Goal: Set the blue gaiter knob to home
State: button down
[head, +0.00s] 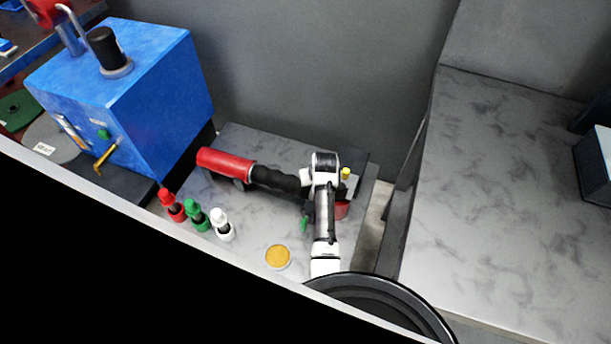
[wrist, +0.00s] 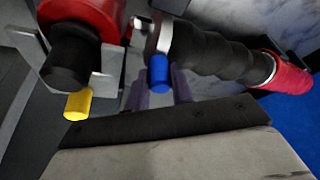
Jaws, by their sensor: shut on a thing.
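The blue knob (wrist: 158,72) shows in the wrist view as a short blue cylinder below a metal collar at the end of the black ribbed gaiter (wrist: 210,50). My gripper (wrist: 160,86) has its two fingers on either side of this knob and is shut on it. In the head view my arm hides the knob and the fingertips. The gaiter (head: 278,180) shows there too, running from a red cylinder (head: 225,163) to my wrist. A yellow knob (wrist: 78,104) sits left of the blue one in the wrist view, under a black and red cylinder (wrist: 75,45).
Red (head: 172,205), green (head: 196,215) and white (head: 222,225) bottles stand on the grey bench, with an orange-topped round dish (head: 278,257) nearby. A large blue box (head: 130,90) stands at left. A grey marbled counter (head: 500,190) at right is mostly clear.

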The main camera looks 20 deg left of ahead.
jog(key=shift+w+d, duration=0.1)
jog(key=shift+d, duration=0.5)
jog(key=c, duration=1.2)
grip_release()
jog(key=shift+r, duration=0.15)
jog(key=b+v, duration=0.1)
jog(key=v, duration=1.2)
jog(key=shift+r, duration=0.3)
jog(key=shift+d, duration=0.1)
